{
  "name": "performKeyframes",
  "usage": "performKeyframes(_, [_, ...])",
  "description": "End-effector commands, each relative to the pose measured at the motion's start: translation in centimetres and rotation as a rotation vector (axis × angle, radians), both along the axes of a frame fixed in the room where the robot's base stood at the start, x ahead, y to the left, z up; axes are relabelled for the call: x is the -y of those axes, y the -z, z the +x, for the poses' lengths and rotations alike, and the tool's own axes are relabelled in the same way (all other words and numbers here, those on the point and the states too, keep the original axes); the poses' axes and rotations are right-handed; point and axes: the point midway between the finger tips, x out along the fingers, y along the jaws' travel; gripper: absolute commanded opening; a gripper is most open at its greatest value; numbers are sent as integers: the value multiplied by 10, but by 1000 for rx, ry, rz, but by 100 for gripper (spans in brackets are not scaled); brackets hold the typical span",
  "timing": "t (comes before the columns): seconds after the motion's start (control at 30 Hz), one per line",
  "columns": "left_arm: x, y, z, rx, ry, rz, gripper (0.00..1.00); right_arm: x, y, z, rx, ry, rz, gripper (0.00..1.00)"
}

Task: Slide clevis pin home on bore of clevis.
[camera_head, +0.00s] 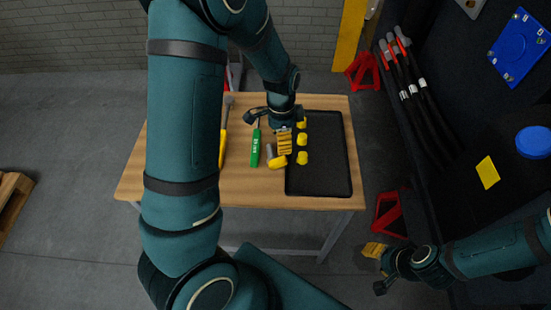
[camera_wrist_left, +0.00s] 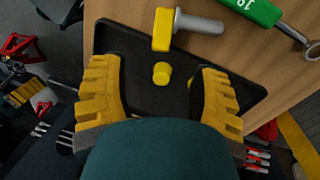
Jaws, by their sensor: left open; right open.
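A grey pin with a yellow head, likely the clevis pin (camera_head: 277,162), lies on the wooden table beside the tray's left edge. It also shows at the top of the left wrist view (camera_wrist_left: 195,22), lying on its side. My left gripper (camera_head: 285,143) is open and empty above the tray's left edge, close to the pin. In the left wrist view, its yellow fingers (camera_wrist_left: 160,72) stand wide apart with a small yellow piece between them in the picture. My right gripper (camera_head: 374,250) is open and empty, low right of the table. I cannot make out the clevis bore.
The black tray (camera_head: 323,185) holds a few yellow pieces (camera_head: 302,158). A green-handled tool (camera_head: 255,148) and a yellow-handled tool (camera_head: 222,148) lie left of the pin. The dark chassis (camera_head: 455,95) stands at right, with red brackets (camera_head: 390,212) beside it.

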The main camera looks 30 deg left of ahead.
Motion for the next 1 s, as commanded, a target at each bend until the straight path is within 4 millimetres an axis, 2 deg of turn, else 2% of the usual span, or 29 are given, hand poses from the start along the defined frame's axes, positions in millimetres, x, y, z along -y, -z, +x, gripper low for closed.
performKeyframes(0.03, [0,11,-1,-3,-1,0,62,0,3,-1,-1,0,0,47])
performKeyframes(0.1, [1,20,-2,-2,-2,0,62,0,5,-1,-2,-2,0,47])
performKeyframes(0.37, [4,37,-2,0,-2,0,62,-1,8,-2,-5,-5,1,47])
performKeyframes(0.63, [11,75,0,-1,-3,1,62,-1,17,-5,-12,-10,3,47])
performKeyframes(0.77, [11,83,-1,1,-2,0,62,-1,19,-6,-14,-11,3,47])
performKeyframes(1.0, [11,83,-1,3,-2,0,62,-1,18,-6,-13,-12,3,47])
